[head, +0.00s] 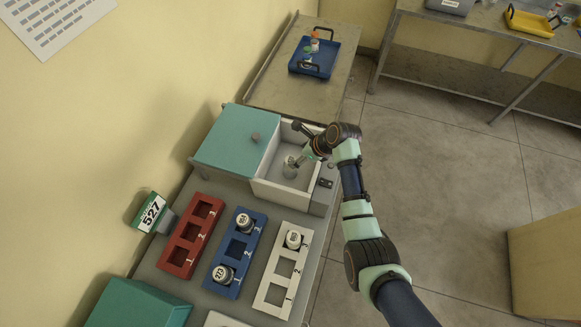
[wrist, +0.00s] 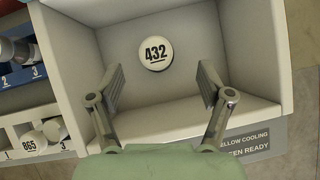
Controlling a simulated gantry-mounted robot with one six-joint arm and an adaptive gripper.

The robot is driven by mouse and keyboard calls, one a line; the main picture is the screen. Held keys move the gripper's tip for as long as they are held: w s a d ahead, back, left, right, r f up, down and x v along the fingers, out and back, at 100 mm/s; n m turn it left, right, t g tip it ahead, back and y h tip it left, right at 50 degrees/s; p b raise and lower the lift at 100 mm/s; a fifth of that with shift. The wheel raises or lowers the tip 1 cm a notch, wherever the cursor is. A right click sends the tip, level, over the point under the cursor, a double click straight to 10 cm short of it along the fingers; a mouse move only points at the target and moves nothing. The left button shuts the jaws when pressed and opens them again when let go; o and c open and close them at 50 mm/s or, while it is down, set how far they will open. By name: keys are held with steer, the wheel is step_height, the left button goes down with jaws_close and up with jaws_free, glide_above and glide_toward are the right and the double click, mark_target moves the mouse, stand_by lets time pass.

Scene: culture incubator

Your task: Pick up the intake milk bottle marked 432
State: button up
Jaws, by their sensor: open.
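The bottle marked 432 (wrist: 155,53) stands inside the white open box, seen from above with its white cap and black number in the wrist view. In the head view it shows as a small pale cylinder (head: 290,170) inside the box (head: 262,192). My gripper (wrist: 161,85) is open, its two fingers spread wide, with the bottle ahead of and between the fingertips, not touching either. In the head view my gripper (head: 300,163) is over the box, beside the bottle; the gap between them is hard to judge there.
A teal lid (head: 232,140) covers the box's left part. Red (head: 182,262), blue (head: 222,285) and white (head: 267,297) racks stand in front; the blue and white ones hold bottles. A sign reads 527 (head: 151,213). A blue tray (head: 345,60) sits on the table behind.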

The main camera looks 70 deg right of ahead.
mark_target(291, 160)
steer(key=b+x, duration=0.1)
steer(key=x, duration=0.5)
steer(key=shift+a+f, duration=0.2)
steer(key=shift+f, duration=0.05)
steer(key=shift+c, duration=0.4)
jaws_close()
